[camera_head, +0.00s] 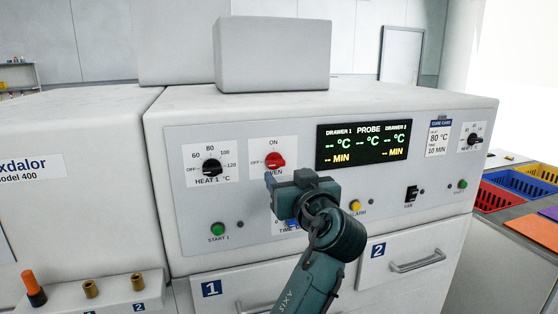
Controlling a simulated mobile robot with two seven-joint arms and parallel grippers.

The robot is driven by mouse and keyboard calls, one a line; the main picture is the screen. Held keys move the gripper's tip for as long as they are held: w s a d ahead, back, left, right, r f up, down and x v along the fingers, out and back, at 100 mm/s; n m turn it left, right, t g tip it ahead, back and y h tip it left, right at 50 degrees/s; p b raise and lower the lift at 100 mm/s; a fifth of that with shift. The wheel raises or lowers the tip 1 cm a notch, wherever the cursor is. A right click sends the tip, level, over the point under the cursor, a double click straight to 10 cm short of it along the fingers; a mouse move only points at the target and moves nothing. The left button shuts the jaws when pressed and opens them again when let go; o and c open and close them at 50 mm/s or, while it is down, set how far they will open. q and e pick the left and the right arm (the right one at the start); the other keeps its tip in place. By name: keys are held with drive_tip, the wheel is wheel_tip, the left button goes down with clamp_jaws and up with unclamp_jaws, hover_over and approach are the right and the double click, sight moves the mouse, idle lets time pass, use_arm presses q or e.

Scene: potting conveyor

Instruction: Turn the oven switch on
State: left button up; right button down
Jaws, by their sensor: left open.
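The oven switch (275,160) is a red rotary knob on a white plate, with ON marked above it and OFF to its left. Its pointer direction is too small to tell. My left gripper (284,181) is open and empty, in front of the panel just below the red knob. It covers part of the OVEN label and some controls under it. I cannot tell whether it touches the panel; the knob is not between its fingers. My right gripper is not in view.
A black HEAT 1 knob (211,168) sits left of the switch, and a display (363,143) to its right. Below are a green START 1 button (218,229), a yellow alarm button (355,206) and a black fan switch (411,193). Drawer handle (417,261) protrudes lower right.

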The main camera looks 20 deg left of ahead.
sight(277, 164)
use_arm(q)
drive_tip(key=p+x, duration=0.1)
drive_tip(key=x, duration=0.6)
drive_tip(key=shift+p, duration=0.35)
drive_tip(key=shift+s, duration=0.1)
drive_tip(key=c, duration=1)
